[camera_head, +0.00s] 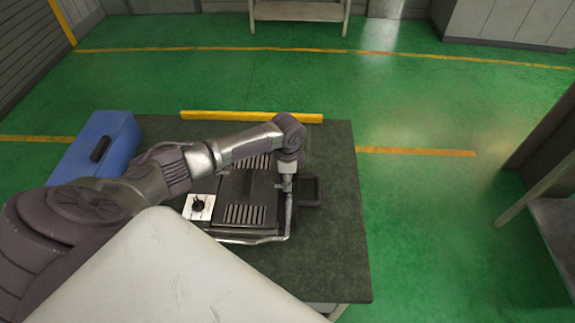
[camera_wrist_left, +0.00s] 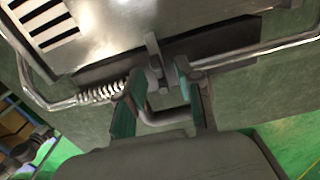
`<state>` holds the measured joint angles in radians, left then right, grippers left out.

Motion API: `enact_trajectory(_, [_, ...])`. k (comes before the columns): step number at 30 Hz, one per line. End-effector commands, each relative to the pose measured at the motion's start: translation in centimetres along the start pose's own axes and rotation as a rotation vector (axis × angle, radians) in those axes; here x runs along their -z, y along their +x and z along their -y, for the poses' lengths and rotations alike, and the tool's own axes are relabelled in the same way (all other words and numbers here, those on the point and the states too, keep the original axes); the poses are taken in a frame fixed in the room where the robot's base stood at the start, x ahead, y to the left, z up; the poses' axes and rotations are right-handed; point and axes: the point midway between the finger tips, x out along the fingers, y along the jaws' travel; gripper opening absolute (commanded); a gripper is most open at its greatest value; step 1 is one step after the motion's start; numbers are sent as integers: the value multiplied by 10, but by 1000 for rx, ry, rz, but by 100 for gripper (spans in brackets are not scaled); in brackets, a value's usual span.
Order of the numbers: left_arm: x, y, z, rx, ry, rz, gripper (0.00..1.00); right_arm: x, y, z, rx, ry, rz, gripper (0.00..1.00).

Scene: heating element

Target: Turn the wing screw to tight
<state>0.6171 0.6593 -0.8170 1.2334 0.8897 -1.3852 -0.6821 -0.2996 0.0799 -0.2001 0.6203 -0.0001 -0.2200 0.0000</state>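The heating element is a dark box with slotted vents (camera_head: 246,214) lying on the table. My left gripper (camera_head: 288,187) points down at its right side. In the left wrist view, my left gripper (camera_wrist_left: 158,80) has its two green-padded fingers apart. A small dark upright tab, which looks like the wing screw (camera_wrist_left: 154,50), stands at the edge of the heater's dark plate, just beyond and between the fingertips. I cannot tell whether a finger touches it. The wing screw is hidden behind my arm in the head view. My right gripper is out of view.
The dark green table (camera_head: 335,255) carries a blue toolbox (camera_head: 118,128) at the left and a yellow bar (camera_head: 200,115) along its back edge. A white plate with a black knob (camera_head: 198,205) sits at the heater's left. A metal tube and spring (camera_wrist_left: 100,93) run beside the fingers.

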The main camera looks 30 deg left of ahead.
Motion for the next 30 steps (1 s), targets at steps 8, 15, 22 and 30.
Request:
enact_trajectory(8, [0,-20,0,2,2,-2,35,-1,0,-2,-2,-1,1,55])
enact_trajectory(15, [0,-71,1,3,1,-2,35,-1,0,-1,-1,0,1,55])
enact_trajectory(22, [0,-109,1,1,0,-1,35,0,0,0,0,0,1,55])
enact_trajectory(30, [0,-120,0,0,0,0,35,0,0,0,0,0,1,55])
